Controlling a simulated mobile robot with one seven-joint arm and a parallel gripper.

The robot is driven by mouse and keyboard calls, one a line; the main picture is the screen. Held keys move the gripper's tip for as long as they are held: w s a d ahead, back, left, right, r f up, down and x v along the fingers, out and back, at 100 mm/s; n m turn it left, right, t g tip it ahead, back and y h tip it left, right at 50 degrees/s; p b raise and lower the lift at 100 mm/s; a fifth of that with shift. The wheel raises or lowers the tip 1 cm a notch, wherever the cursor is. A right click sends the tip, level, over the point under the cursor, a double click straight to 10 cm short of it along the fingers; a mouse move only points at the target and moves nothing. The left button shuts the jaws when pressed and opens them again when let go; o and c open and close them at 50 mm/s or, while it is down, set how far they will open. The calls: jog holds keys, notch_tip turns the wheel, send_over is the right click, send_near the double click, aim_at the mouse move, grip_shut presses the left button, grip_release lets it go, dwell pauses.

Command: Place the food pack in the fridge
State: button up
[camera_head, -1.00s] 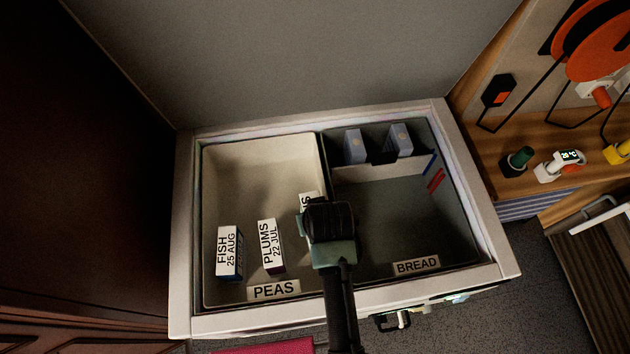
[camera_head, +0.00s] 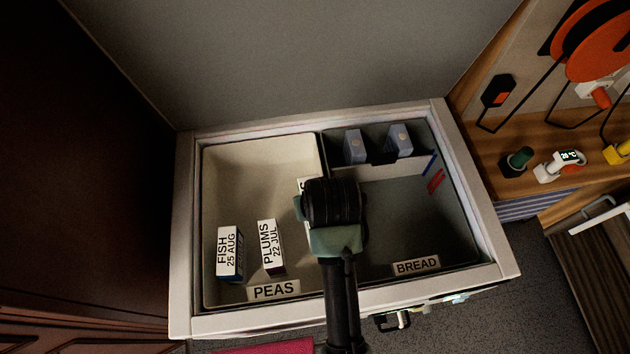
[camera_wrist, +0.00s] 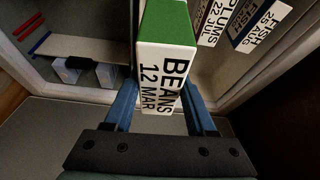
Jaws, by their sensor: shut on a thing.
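My gripper (camera_head: 333,205) is over the divider of the open fridge (camera_head: 187,250), seen from above in the head view. In the wrist view its blue fingers (camera_wrist: 160,98) are shut on a white food pack with a green face, marked BEANS 12 MAR (camera_wrist: 165,72). In the head view my gripper hides most of this pack; only a white sliver shows at its left. The pack's height above the fridge floor is unclear.
A FISH 25 AUG pack (camera_head: 229,252) and a PLUMS 22 JUL pack (camera_head: 270,245) stand in the left compartment. Two grey-blue blocks (camera_head: 355,146) sit at the back right. The right compartment's floor looks clear. A wooden shelf (camera_head: 515,190) with small items stands at right.

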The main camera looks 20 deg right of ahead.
grip_shut()
jog(key=s+a+f+n+y, duration=0.1)
jog(key=s+a+f+n, duration=0.1)
jog(key=a, duration=1)
notch_tip(320, 180, up, 8)
jog(key=p, duration=0.7)
notch_tip(320, 180, down, 8)
jog(key=b, duration=0.7)
jog(key=shift+a+r, duration=0.15)
jog(key=shift+a, duration=0.1)
dwell(2.4)
jog(key=shift+w, duration=0.1)
